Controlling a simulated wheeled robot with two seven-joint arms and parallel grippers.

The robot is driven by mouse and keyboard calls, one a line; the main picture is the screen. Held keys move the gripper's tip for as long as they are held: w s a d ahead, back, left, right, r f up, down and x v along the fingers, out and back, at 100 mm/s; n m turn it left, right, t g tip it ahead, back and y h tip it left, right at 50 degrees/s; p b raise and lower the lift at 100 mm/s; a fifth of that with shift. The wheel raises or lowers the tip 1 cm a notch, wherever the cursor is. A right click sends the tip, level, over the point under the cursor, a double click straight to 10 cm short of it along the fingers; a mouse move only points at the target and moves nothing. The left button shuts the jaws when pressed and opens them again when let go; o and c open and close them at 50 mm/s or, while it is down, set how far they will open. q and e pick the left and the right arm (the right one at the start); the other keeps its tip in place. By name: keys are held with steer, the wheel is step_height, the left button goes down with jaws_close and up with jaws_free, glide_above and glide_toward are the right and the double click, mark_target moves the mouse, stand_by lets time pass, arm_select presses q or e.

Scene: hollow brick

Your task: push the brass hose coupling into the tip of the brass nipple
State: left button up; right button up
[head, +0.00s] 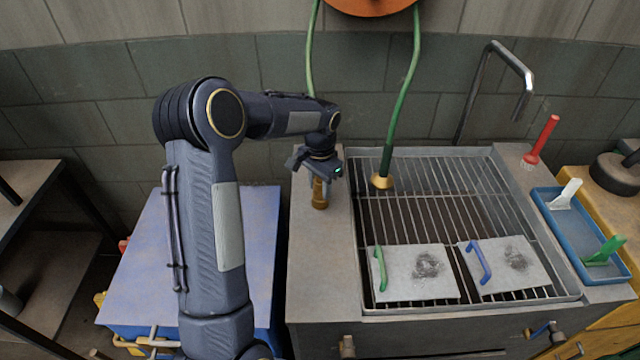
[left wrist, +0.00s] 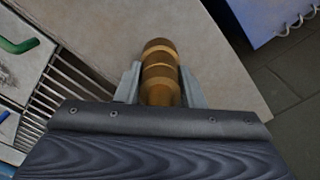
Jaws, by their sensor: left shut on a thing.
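My left gripper (head: 319,182) points down over the counter strip left of the sink. It is shut on a banded brass piece, which I take for the brass hose coupling (head: 319,199). In the left wrist view this coupling (left wrist: 160,52) sticks out past the two grey fingers, with stepped rings. I cannot tell whether its lower end touches the counter. A green hose hangs over the sink and ends in a dark sleeve with a flared brass tip, likely the brass nipple (head: 381,181). It is apart from the coupling, to its right. My right gripper is not in view.
The sink grating (head: 430,215) carries two grey plates with a green handle (head: 380,268) and a blue handle (head: 479,262). A bent metal tap (head: 500,65) rises behind. A blue tray (head: 570,225) and a red brush (head: 546,135) are at right. The front-left counter (head: 320,270) is clear.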

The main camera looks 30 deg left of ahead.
arm_select(q)
steer(key=o, duration=1.1)
step_height(320, 180, up, 8)
steer(key=shift+f+b, duration=0.1)
steer(key=shift+b, duration=0.25)
steer(key=s+d+r+n+t+h, duration=0.1)
steer(key=s+d+r, duration=0.1)
steer(key=s+r, duration=0.35)
steer(key=s+d+r+n+t+h, duration=0.1)
steer(key=s+d+r+t, duration=0.1)
steer(key=s, duration=0.6)
steer(key=s+d+f+n+t, duration=0.1)
steer(key=s+d, duration=0.1)
steer(key=s, duration=0.3)
steer(key=s+d+f+n+h, duration=0.1)
steer(key=s+d+f, duration=0.1)
steer(key=s, duration=0.3)
steer(key=s+d+f+n+t, duration=0.1)
steer(key=s+d, duration=0.2)
steer(key=s, duration=0.2)
steer(key=shift+s+d+f+t+h, duration=0.2)
steer(key=shift+s+d+t+h, duration=0.1)
steer(key=shift+h, duration=0.1)
